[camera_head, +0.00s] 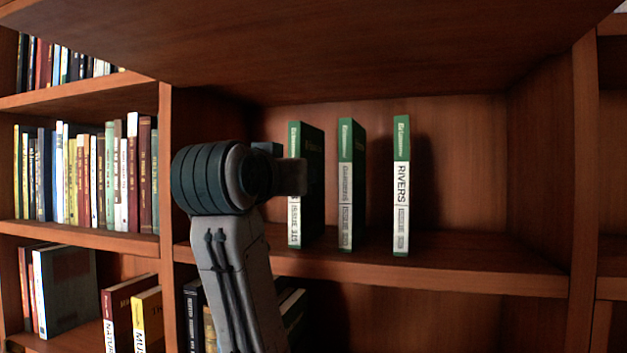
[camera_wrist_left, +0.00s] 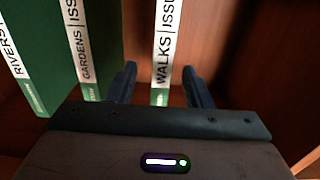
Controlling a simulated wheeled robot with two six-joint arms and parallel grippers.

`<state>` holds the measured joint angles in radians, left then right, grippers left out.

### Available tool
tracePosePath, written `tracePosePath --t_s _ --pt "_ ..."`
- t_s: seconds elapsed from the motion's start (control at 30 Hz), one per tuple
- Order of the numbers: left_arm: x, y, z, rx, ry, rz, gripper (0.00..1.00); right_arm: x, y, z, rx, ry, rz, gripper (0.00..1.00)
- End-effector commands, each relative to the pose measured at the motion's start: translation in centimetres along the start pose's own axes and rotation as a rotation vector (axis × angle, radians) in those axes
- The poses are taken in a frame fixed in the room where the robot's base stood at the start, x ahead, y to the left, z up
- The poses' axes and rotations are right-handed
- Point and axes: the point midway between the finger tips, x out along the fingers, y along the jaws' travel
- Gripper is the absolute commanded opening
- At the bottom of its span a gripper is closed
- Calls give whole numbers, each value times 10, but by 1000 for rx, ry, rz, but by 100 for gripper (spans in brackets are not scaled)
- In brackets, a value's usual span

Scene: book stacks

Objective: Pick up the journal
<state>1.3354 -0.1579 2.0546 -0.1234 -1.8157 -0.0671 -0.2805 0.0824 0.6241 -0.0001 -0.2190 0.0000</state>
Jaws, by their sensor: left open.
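Three green journals with white-banded spines stand upright and apart on the shelf. The WALKS journal (camera_head: 294,141) is leftmost in the head view, its middle partly hidden by my left gripper (camera_head: 297,177). GARDENS (camera_head: 345,185) is in the middle and RIVERS (camera_head: 401,180) is at the right. In the left wrist view, my left gripper (camera_wrist_left: 160,80) is open, and the WALKS spine (camera_wrist_left: 165,45) shows between its two fingers with a gap on each side. GARDENS (camera_wrist_left: 78,45) and RIVERS (camera_wrist_left: 20,60) are to the left there. My right gripper is not in view.
The journals' shelf (camera_head: 470,271) is clear to the right of RIVERS. A shelf board (camera_head: 370,50) hangs above, and an upright divider (camera_head: 583,180) stands at the right. Packed books (camera_head: 100,180) fill shelves at the left; more books (camera_head: 130,315) stand below.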

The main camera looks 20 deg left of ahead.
Motion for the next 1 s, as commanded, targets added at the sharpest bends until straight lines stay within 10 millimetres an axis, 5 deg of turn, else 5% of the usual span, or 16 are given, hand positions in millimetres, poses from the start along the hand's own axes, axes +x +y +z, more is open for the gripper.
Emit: tracePosePath --t_s 0.3,0.67,1.0 --pt "34 0 -1 0 -1 0 45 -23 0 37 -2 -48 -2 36" --pt "72 -2 -2 0 -4 0 45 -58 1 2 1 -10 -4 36" --pt "84 -2 2 0 0 0 45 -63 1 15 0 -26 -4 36"
